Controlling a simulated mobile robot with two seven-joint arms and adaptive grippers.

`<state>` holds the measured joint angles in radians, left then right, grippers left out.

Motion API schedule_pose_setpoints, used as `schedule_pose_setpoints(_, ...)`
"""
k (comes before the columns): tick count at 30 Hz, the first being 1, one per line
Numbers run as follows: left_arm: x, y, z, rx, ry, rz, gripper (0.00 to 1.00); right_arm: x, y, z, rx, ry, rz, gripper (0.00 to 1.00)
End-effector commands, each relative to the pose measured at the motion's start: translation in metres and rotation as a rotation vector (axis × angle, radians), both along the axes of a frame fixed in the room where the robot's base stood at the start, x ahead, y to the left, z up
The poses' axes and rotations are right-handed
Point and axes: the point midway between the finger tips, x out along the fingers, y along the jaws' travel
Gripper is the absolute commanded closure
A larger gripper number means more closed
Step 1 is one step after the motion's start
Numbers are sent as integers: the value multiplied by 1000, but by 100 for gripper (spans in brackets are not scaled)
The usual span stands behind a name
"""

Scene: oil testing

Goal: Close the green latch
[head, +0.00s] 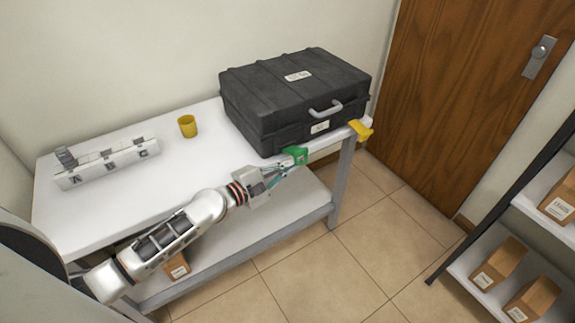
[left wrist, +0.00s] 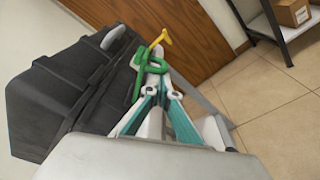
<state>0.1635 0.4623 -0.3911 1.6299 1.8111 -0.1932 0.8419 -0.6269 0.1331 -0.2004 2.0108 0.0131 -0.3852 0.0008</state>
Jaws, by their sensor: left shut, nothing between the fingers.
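The green latch (head: 294,155) is at the lower front of the black case (head: 290,90), toward its left side. The case lies shut on the white table (head: 120,200). A yellow latch (head: 361,129) sticks out at the right front of the case. My left gripper (head: 283,168) is shut and empty, with its fingertips right at the green latch. In the left wrist view the fingertips (left wrist: 154,82) overlap the green latch (left wrist: 139,66); I cannot tell whether they touch. The yellow latch (left wrist: 159,38) shows beyond it. My right gripper is not in view.
A yellow cup (head: 187,126) and a white rack with lettered slots (head: 108,163) stand on the table. A cardboard box (head: 177,267) is on the lower shelf. A rack with boxes (head: 497,262) stands at right, and a wooden door (head: 470,80) behind. The tiled floor between is clear.

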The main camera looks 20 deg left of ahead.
Motion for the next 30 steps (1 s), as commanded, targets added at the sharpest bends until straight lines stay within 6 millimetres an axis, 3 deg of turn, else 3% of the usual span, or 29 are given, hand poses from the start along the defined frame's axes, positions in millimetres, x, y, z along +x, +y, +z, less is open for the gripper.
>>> schedule_pose_setpoints(1,1,-1,12,-32,21,-3,100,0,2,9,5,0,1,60)
schedule_pose_setpoints(10,1,0,28,-258,200,-1,100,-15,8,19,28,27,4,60)
schedule_pose_setpoints(24,8,10,53,-607,474,-1,100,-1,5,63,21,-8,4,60)
schedule_pose_setpoints(30,9,11,52,-655,511,-1,100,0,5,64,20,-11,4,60)
